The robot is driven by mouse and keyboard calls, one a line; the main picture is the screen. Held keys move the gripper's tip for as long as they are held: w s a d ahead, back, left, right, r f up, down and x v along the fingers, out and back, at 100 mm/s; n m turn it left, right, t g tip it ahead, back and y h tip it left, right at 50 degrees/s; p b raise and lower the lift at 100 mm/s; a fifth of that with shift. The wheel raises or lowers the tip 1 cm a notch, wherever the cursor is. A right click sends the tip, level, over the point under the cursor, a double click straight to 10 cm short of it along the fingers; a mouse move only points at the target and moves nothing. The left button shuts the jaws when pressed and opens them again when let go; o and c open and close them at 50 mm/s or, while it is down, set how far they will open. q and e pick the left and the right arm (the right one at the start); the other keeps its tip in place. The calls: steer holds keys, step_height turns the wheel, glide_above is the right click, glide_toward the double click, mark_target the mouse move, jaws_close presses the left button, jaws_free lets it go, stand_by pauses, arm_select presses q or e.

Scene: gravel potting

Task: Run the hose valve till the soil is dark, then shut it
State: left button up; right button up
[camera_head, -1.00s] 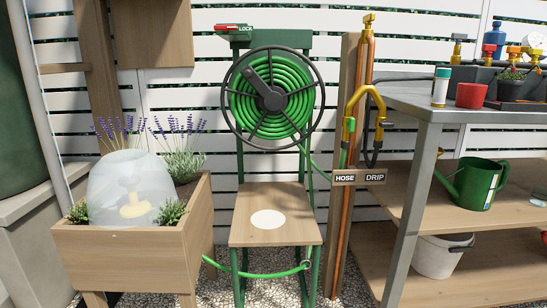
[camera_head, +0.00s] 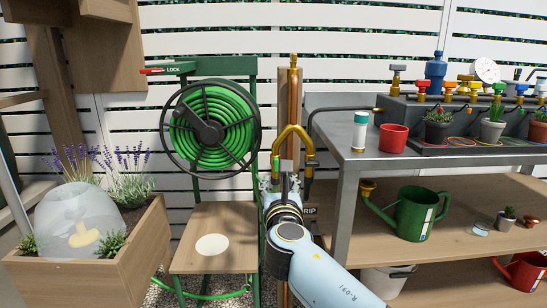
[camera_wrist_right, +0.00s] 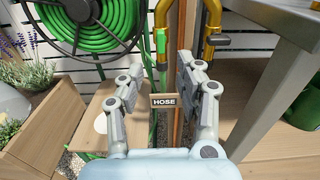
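The brass Y-shaped valve (camera_head: 296,133) is on the copper pipe right of the hose reel. In the right wrist view, its left branch has a green part (camera_wrist_right: 161,42) above the HOSE sign (camera_wrist_right: 164,101); its right branch (camera_wrist_right: 212,18) has a grey lever. My right gripper (camera_head: 284,172) is at the left branch, hiding much of it. In the wrist view my right gripper (camera_wrist_right: 160,70) is open and empty, its fingers either side of the pipe line. The wooden planter (camera_head: 135,262) holds brown soil, lavender and a clear cloche (camera_head: 75,217). My left gripper is out of view.
The green hose reel (camera_head: 212,130) hangs left of the valve, with a red LOCK lever (camera_head: 152,71) above it. A wooden seat-like shelf (camera_head: 205,262) is below. The metal-legged bench (camera_head: 345,180) stands close on the right, holding a red pot (camera_head: 393,138) and a watering can (camera_head: 412,212).

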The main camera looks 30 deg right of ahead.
mark_target(276, 165)
steer(key=b+x, duration=0.2)
steer(key=x, duration=0.7)
steer(key=shift+w+d+f, duration=0.2)
steer(key=shift+w+d, duration=0.05)
steer(key=shift+w, duration=0.05)
steer(key=shift+w+d+r, duration=0.1)
steer(key=shift+w+d, duration=0.1)
steer(key=shift+w, duration=0.1)
steer(key=shift+c, duration=0.4)
jaws_close()
